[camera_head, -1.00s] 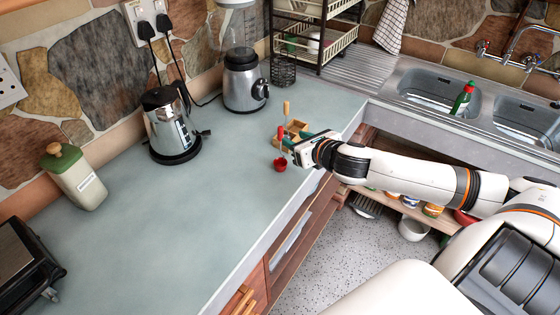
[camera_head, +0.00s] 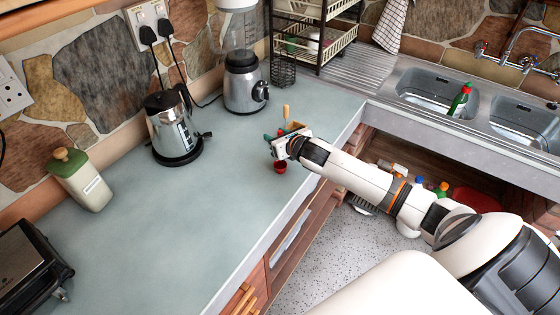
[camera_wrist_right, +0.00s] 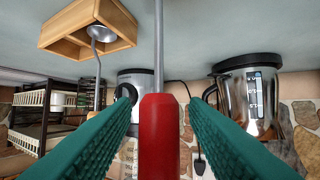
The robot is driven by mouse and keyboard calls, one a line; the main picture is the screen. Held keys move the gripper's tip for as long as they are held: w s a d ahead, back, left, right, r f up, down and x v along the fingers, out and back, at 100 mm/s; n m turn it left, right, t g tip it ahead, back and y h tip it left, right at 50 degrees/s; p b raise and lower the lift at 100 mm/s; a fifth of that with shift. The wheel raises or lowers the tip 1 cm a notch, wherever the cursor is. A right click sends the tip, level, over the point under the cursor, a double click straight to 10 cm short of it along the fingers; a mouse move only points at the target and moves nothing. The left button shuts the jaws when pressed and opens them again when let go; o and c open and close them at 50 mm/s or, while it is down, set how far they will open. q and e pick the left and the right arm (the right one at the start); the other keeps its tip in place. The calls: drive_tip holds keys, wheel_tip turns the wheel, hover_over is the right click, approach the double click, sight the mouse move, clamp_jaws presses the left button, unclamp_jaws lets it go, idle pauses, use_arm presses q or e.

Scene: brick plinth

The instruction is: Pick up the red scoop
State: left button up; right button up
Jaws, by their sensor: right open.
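The red scoop's round red bowl (camera_head: 280,168) rests on the counter near its front edge in the head view. In the wrist view its red handle (camera_wrist_right: 158,140) and thin metal shaft stand between the two green fingers. My right gripper (camera_head: 275,142) is over the counter by the scoop. It is open, and in the wrist view a gap shows on both sides of the handle at the fingertips. The bowl is out of the wrist view, and the gripper hides the handle in the head view. My left gripper is not in view.
Just behind the scoop is a small wooden box (camera_wrist_right: 85,45) with a wooden-handled metal scoop (camera_wrist_right: 101,36) in it. A kettle (camera_head: 172,125) and a blender (camera_head: 243,85) stand farther back. The counter's left middle is clear. Sinks (camera_head: 438,90) are at right.

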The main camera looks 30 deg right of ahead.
clamp_jaws()
idle(0.4)
